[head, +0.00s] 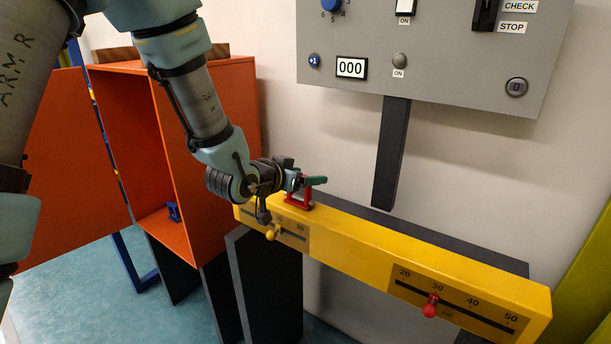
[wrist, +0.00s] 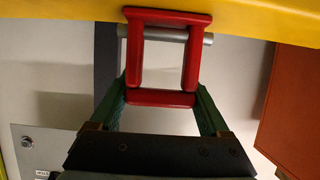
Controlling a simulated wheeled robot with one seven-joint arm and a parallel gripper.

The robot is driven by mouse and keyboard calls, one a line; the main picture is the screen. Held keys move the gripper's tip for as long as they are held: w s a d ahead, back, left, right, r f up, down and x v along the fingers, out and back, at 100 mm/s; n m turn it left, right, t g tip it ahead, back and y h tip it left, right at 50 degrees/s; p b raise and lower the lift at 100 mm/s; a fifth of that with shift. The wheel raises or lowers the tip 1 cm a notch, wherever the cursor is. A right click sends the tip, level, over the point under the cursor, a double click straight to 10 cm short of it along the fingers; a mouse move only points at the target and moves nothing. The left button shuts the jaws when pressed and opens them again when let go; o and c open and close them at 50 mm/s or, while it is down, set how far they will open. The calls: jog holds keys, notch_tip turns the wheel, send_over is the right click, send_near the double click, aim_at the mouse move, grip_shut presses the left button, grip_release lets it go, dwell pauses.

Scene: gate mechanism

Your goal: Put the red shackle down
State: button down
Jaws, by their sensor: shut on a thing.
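The red shackle (head: 300,198) is at the left part of the top of the yellow beam (head: 395,245) in the head view. In the wrist view the red shackle (wrist: 161,99) is a square-cornered frame with a grey pin (wrist: 208,39) through its far end. My gripper (head: 312,182) has green fingers, shut on the two sides of the shackle; they also show in the wrist view (wrist: 163,90). The far end of the shackle overlaps the edge of the yellow beam (wrist: 245,17). I cannot tell whether it touches the beam.
An open orange cabinet (head: 205,85) stands left of the beam, with a small blue object (head: 173,212) inside. A grey control panel (head: 440,60) is on the wall above. A yellow knob (head: 271,234) and a red knob (head: 430,306) stick out from the beam's front scales.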

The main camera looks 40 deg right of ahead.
grip_release()
jog(key=shift+a+r, duration=0.1)
jog(key=shift+r, duration=0.05)
jog(key=b+v, duration=0.5)
jog(key=v, duration=0.6)
jog(key=shift+a, duration=0.35)
jog(key=shift+s, duration=0.1)
